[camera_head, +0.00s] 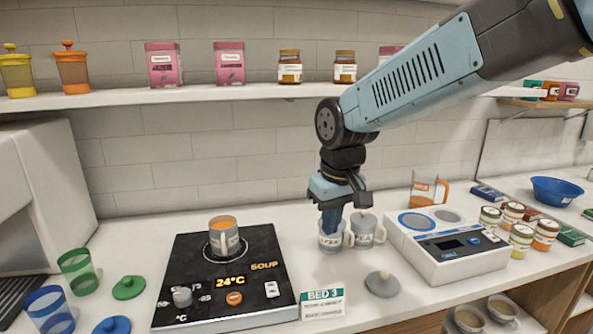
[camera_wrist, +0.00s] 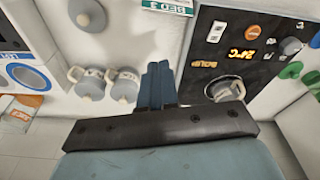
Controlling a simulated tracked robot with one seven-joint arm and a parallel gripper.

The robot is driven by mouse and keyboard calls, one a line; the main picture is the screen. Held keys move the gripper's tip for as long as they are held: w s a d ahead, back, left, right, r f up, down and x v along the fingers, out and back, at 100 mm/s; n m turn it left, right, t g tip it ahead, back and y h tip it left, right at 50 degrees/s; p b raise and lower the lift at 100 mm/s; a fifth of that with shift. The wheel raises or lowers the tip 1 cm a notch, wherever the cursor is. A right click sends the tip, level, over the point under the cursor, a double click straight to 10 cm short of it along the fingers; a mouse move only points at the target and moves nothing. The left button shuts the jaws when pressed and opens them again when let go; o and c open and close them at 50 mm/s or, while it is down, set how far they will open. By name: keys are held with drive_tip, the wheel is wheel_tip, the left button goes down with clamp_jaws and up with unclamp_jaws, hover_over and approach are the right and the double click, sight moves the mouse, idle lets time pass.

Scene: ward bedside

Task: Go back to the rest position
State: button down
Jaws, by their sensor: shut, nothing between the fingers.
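My gripper (camera_head: 332,228) points down above the counter, fingers shut and empty. In the head view its fingertips overlap the left of two pale handled mugs (camera_head: 331,243); the other mug (camera_head: 366,232) stands just right of it. In the wrist view the shut fingers (camera_wrist: 158,68) show beside the two mugs (camera_wrist: 126,88), apart from them in the picture; I cannot tell the height of the tips. A handled mug (camera_head: 224,243) with orange contents stands on the black hot plate (camera_head: 190,260), also seen in the wrist view (camera_wrist: 225,92).
A grey lid (camera_head: 382,285) and the BED 3 sign (camera_head: 322,304) are at the counter's front. A white two-pad device (camera_head: 445,257) and several jars (camera_head: 521,238) stand right. Green (camera_head: 78,271) and blue (camera_head: 48,309) cups stand left. A loaded shelf (camera_head: 200,98) runs behind my arm.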

drive_tip(key=s+d+r+m+t, duration=0.2)
drive_tip(key=s+d, duration=0.3)
drive_tip(key=d, duration=0.3)
drive_tip(key=s+d+r+m+t, duration=0.1)
drive_tip(key=s+d+r+m, duration=0.2)
drive_tip(key=d, duration=0.6)
drive_tip(key=shift+s+m+t+h, duration=0.3)
drive_tip(key=shift+s+t+h, duration=0.1)
drive_tip(key=shift+s, duration=0.85)
drive_tip(key=shift+a, duration=0.1)
